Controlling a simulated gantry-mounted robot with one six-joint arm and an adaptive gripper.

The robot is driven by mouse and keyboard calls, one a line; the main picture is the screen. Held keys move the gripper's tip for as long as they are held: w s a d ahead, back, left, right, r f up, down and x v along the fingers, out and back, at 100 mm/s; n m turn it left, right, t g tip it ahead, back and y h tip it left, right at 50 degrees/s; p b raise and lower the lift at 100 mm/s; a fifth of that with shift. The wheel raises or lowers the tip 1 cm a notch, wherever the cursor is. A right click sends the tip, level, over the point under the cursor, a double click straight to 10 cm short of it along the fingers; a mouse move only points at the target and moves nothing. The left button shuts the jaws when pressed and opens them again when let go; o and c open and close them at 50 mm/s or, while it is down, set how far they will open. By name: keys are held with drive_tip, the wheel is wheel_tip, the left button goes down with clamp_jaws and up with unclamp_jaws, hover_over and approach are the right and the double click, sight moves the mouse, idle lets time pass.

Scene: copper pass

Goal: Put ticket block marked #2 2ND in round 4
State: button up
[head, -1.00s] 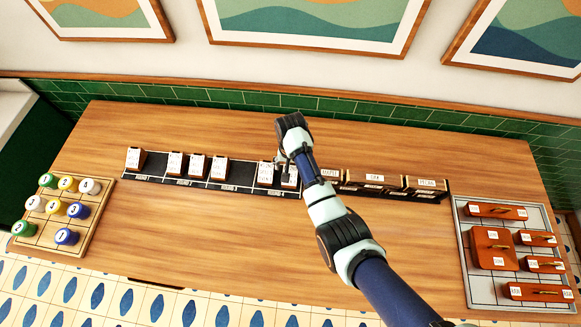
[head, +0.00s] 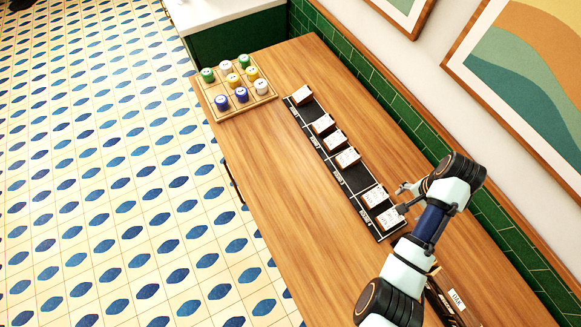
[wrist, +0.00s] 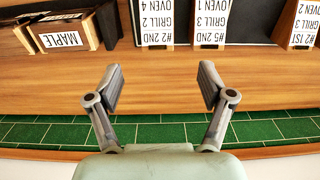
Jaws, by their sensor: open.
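A white-faced ticket block marked #2 2ND, GRILL 2, OVEN 4 (wrist: 157,22) stands in the end compartment of the black rail (head: 354,187). My gripper (wrist: 160,88) is open and empty. Its fingers straddle the line to the GRILL 2 block, and the block lies beyond the fingertips.
Another block, marked #2 1ST (wrist: 303,22), stands across a divider. More blocks (head: 323,124) stand further along the rail. A box labelled MAPLE (wrist: 66,36) is close to one finger. A green tiled wall (wrist: 260,132) runs behind. A board of numbered pucks (head: 246,103) sits at the table's far end.

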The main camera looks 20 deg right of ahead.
drive_tip(key=w+a+r+n+t+h, duration=0.1)
drive_tip(key=w+a+r+n+t, duration=0.2)
drive_tip(key=a, duration=0.5)
drive_tip(key=w+a+r+n+t, duration=0.2)
drive_tip(key=w+a+r+n, duration=0.1)
drive_tip(key=w+a+r, duration=0.4)
drive_tip(key=w+a+r+n+t+h, duration=0.1)
drive_tip(key=w+a+n+t, duration=0.15)
drive_tip(key=a, duration=0.75)
drive_tip(key=s+a+r+n+t+y, duration=0.1)
drive_tip(key=s+a+r+n+t, duration=0.15)
drive_tip(key=a+r, duration=0.4)
drive_tip(key=s+a+r+n+t+y, duration=0.1)
drive_tip(key=a+r+n+t, duration=0.1)
drive_tip(key=a+r+n, duration=0.45)
wheel_tip(320, 180, up, 12)
drive_tip(key=a+m+p, duration=0.1)
drive_tip(key=m+p, duration=0.1)
drive_tip(key=p, duration=1.2)
drive_tip(key=shift+a+r+t, duration=0.15)
drive_tip(key=shift+r+t, duration=0.05)
drive_tip(key=shift+t, duration=0.1)
drive_tip(key=shift+s+m, duration=0.1)
drive_tip(key=shift+m, duration=0.15)
